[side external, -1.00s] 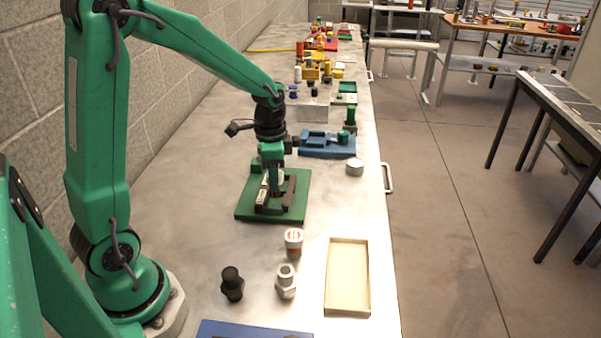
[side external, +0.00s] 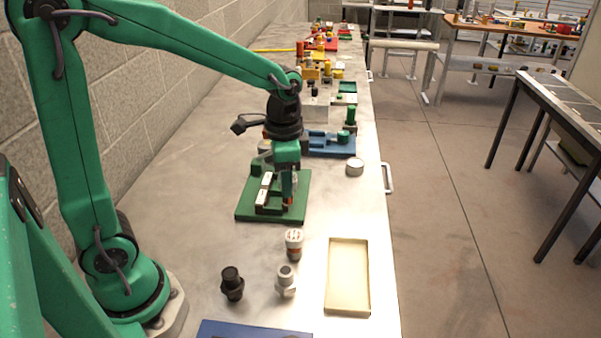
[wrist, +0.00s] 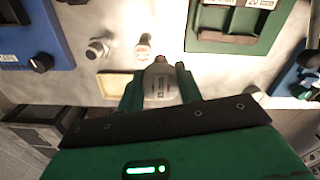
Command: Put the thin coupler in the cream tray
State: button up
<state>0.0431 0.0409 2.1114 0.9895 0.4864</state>
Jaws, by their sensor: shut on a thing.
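My gripper (side external: 288,193) is shut on a pale grey labelled piece with a narrow brownish end, which appears to be the thin coupler (wrist: 160,82). In the wrist view the piece sits between the two green fingers. In the side view the gripper is over the right part of the green fixture (side external: 245,211), and the fingers mostly hide the held piece. Whether it is clear of the fixture I cannot tell. The cream tray (side external: 331,285) lies empty at the front right of the bench, nearer the camera than my gripper; part of it shows in the wrist view (wrist: 112,76).
A white-capped fitting (side external: 293,243), a grey fitting (side external: 286,282) and a black fitting (side external: 232,284) stand left of the tray. A blue fixture (side external: 340,147) and a pale round piece (side external: 355,167) are beyond my gripper. Bare bench lies between the green fixture and the tray.

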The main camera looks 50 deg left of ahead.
dwell(0.4)
jog(key=shift+w+d+f, duration=0.15)
jog(key=shift+w+d, duration=0.05)
jog(key=shift+d, duration=0.35)
jog(key=d+f+n, duration=0.2)
jog(key=d, duration=0.7)
jog(key=d+f+n, duration=0.2)
jog(key=d, duration=0.7)
jog(key=shift+w+f+n, duration=0.15)
jog(key=shift+n, duration=0.15)
jog(key=shift+f, duration=0.15)
jog(key=shift+a+f, duration=0.1)
jog(key=shift+f, duration=3.15)
jog(key=shift+f, duration=0.6)
jog(key=o, duration=1.2)
